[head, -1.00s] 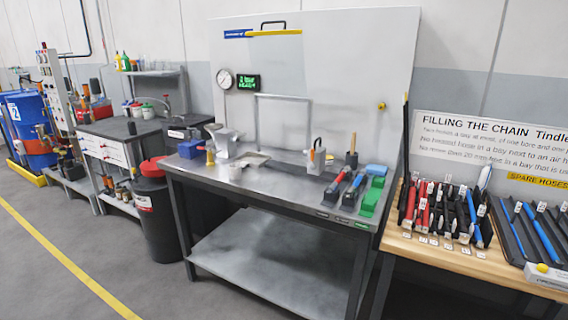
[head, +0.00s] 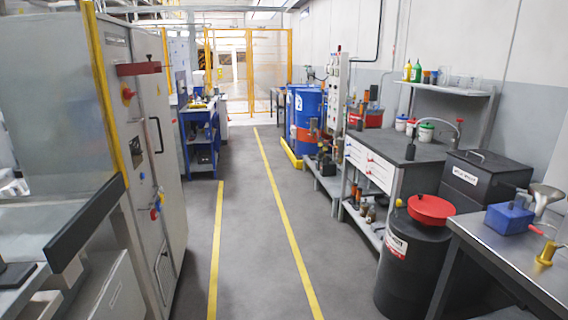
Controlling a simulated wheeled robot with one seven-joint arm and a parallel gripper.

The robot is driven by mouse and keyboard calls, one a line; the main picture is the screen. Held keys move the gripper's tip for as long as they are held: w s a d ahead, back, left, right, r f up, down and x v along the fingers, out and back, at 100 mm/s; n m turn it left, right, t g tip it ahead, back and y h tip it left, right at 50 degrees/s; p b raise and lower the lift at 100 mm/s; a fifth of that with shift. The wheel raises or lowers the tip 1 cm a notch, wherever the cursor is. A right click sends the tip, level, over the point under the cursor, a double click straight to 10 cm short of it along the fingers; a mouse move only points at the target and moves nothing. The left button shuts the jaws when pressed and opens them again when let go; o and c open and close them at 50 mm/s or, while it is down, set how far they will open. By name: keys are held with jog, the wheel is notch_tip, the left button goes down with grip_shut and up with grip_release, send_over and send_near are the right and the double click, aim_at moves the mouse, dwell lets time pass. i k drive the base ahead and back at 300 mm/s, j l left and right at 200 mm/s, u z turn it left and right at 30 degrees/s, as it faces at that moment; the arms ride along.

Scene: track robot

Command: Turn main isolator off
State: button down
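A tall grey cabinet (head: 150,130) stands at the left of the head view, seen at a slant. Near its top is a red round knob (head: 128,94), and a dark red bar (head: 138,69) sits just above it. Lower down hang small red, yellow and blue pieces (head: 157,204), too small to make out clearly. I cannot tell which of these is the main isolator, nor any switch position. My gripper is not in view.
A clear grey aisle (head: 240,215) with yellow floor lines runs ahead. A black bin (head: 410,265) with a red lid, a steel bench (head: 520,255) and a sink bench (head: 410,148) line the right. Blue drums (head: 306,118) stand farther back. A dark bar (head: 85,222) juts out at left.

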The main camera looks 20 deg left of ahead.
aim_at(128, 95)
jog(key=i+u, duration=0.45)
jog(key=i+l+u, duration=0.15)
jog(key=i+u, duration=0.3)
jog(key=i+l+u, duration=0.25)
jog(key=u, duration=0.25)
jog(key=i+l+u, duration=0.55)
jog(key=l, duration=0.2)
jog(key=i+l+u, duration=0.1)
jog(key=l, duration=0.25)
jog(key=i, duration=0.05)
